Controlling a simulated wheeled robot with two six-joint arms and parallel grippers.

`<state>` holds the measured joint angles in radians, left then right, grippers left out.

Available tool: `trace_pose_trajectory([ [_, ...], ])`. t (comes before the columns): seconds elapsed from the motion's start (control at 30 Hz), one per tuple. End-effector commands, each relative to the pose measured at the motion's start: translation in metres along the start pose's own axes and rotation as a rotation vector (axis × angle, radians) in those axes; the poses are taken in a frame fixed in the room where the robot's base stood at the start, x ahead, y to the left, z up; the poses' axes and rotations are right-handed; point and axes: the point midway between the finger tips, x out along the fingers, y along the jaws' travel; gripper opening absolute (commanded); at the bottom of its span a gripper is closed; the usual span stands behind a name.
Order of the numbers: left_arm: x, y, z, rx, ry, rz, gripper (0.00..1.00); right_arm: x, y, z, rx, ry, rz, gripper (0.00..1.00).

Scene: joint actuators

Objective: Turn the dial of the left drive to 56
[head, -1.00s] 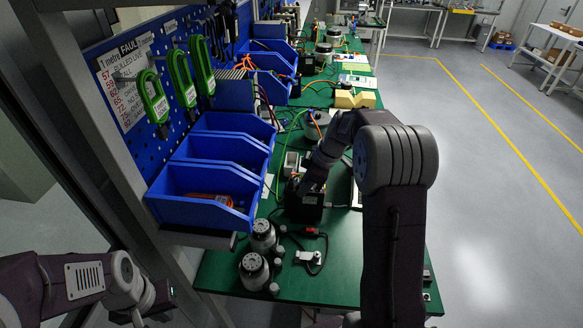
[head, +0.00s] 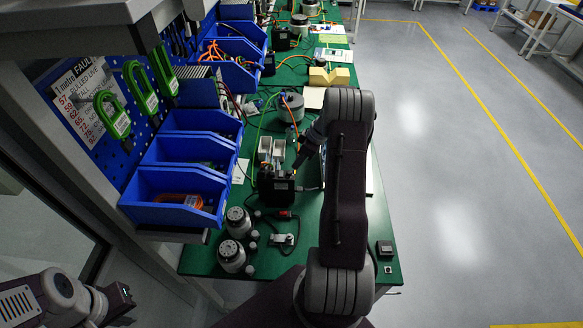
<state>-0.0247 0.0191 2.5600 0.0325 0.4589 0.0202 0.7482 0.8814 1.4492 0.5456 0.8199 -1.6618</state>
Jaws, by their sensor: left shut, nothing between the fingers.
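A black drive box (head: 276,187) stands on the green bench below the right forearm. Its dial is too small to make out, and I cannot tell whether this is the left drive. Another black box (head: 268,65) stands farther back on the bench. My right gripper (head: 296,172) is at the end of the forearm, pointing down at the near black box. Its fingers are too small and dark to show their opening or whether they touch the box. My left gripper (head: 122,300) is at the lower left, shut and empty, away from the bench.
Blue bins (head: 172,200) line the left of the bench (head: 330,238) under a pegboard with green clamps (head: 112,113). Two grey cylinders (head: 238,222) stand in front of the black box. A red-ended cable (head: 284,214) lies beside them. A grey motor (head: 291,107) stands behind.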

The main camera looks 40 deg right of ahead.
Motion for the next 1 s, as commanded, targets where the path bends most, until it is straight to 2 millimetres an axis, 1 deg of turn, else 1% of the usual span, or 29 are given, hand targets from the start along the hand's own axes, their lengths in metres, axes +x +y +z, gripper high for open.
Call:
trace_pose_trajectory([
  [0.03,-0.007,0.000,-0.001,0.000,0.000,0.000,0.00,0.009,-0.002,-0.002,-0.001,-0.001,-0.006,0.27],
  [0.2,-0.017,0.000,-0.002,0.000,0.000,0.000,0.00,0.043,-0.002,-0.001,-0.002,-0.001,-0.004,0.27],
  [0.33,-0.021,0.000,-0.002,0.000,0.000,0.000,0.00,0.060,-0.001,-0.001,-0.001,-0.001,-0.001,0.27],
  [0.47,-0.021,0.000,-0.002,0.000,0.000,0.000,0.00,0.067,-0.001,-0.001,-0.002,0.000,0.000,0.27],
  [0.63,-0.021,0.000,-0.002,0.000,0.000,0.000,0.00,0.067,-0.001,-0.001,-0.002,0.000,0.000,0.27],
  [0.67,-0.021,0.000,-0.002,0.000,0.000,0.000,0.00,0.067,-0.001,-0.001,-0.002,0.000,0.000,0.24],
  [0.7,-0.021,0.000,-0.002,0.000,0.000,0.000,0.00,0.067,-0.001,-0.001,-0.002,0.000,0.000,0.13],
  [0.73,-0.021,0.000,-0.002,0.000,0.000,0.000,0.00,0.067,-0.001,-0.001,-0.002,0.000,0.000,0.05],
  [0.77,-0.021,0.000,-0.002,0.000,0.000,0.000,0.00,0.067,-0.001,-0.001,-0.002,0.000,0.000,0.00],
  [1.0,-0.019,0.000,-0.002,0.000,0.000,0.000,0.00,0.068,-0.001,-0.001,0.006,0.001,0.004,0.00],
])
